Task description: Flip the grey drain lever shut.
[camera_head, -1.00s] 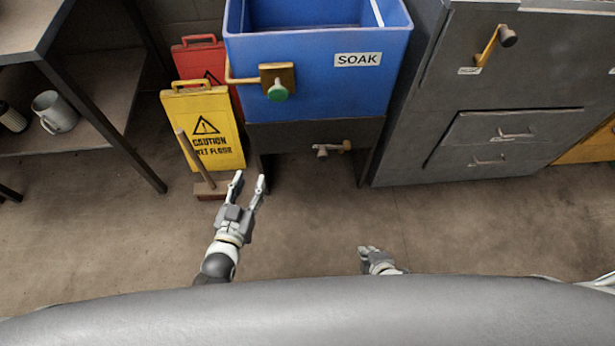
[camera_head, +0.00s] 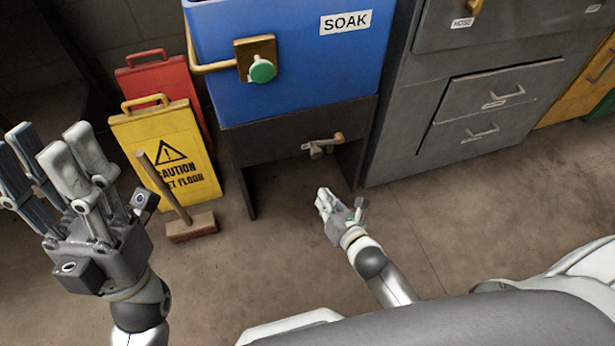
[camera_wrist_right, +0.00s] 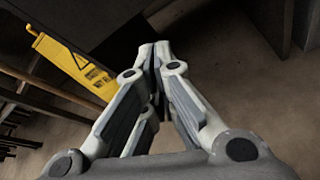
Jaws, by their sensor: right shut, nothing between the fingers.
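The grey drain lever (camera_head: 310,147) sits on a small valve with a brass-coloured fitting (camera_head: 339,138), under the blue SOAK tub (camera_head: 290,70). It lies roughly sideways, its free end to the left. My right gripper (camera_head: 324,195) is shut and empty, in front of and below the lever, apart from it. The right wrist view shows its closed fingers (camera_wrist_right: 158,50); I cannot make out the lever there. My left gripper (camera_head: 52,140) is open and empty at the left, its fingers pointing up in the picture, well away from the lever.
A green knob (camera_head: 262,70) on a brass plate and a bent pipe are on the tub's front. A yellow caution sign (camera_head: 180,150), a red sign (camera_head: 155,70) and a brush (camera_head: 190,226) stand left. Grey drawers (camera_head: 490,95) stand right. Floor before the tub is clear.

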